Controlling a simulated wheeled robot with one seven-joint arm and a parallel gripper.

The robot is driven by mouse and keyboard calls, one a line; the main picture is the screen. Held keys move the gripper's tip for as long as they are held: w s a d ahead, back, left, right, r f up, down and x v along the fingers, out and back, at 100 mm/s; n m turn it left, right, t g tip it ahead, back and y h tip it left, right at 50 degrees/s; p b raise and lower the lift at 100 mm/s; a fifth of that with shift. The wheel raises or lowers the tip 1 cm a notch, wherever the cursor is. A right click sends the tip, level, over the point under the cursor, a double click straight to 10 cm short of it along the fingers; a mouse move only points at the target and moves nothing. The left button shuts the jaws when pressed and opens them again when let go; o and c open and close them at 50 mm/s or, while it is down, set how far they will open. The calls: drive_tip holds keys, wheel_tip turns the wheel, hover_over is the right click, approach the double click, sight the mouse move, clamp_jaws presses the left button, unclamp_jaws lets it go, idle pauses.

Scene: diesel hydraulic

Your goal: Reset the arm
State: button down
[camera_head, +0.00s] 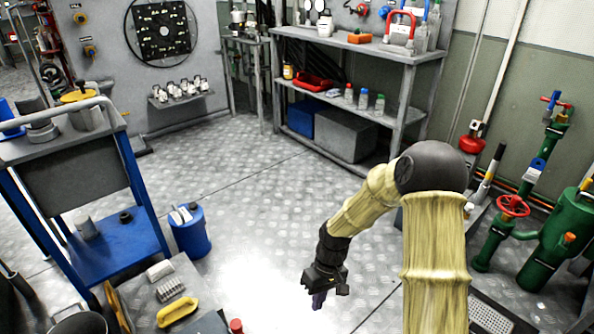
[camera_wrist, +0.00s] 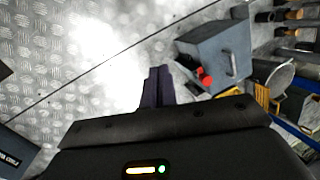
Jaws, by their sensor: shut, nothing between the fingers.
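My gripper (camera_head: 319,300) hangs at the end of my arm in the head view, above the bare metal floor right of the low workbench. Its fingers point down and are together. In the wrist view the dark fingers of my gripper (camera_wrist: 158,86) are shut with nothing between them. My arm bends at a dark joint at the right of the head view and reaches down to the left.
A grey shelf (camera_head: 345,45) stands at the back. Green pipes with a red valve wheel (camera_head: 513,206) are at the right. The middle floor (camera_head: 250,180) is clear.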

drive_tip(key=s+d+r+m+t+h+p, duration=0.1)
drive_tip(key=s+d+r+m+t, duration=0.2)
drive_tip(key=s+d+r, duration=0.35)
drive_tip(key=s+d+r+m+t+h, duration=0.1)
drive_tip(key=s+d+r+m+t, duration=0.2)
drive_tip(key=r, duration=0.7)
wheel_tip(320, 180, up, 37)
drive_tip(key=p, duration=3.7)
drive_tip(key=shift+d+r, duration=0.15)
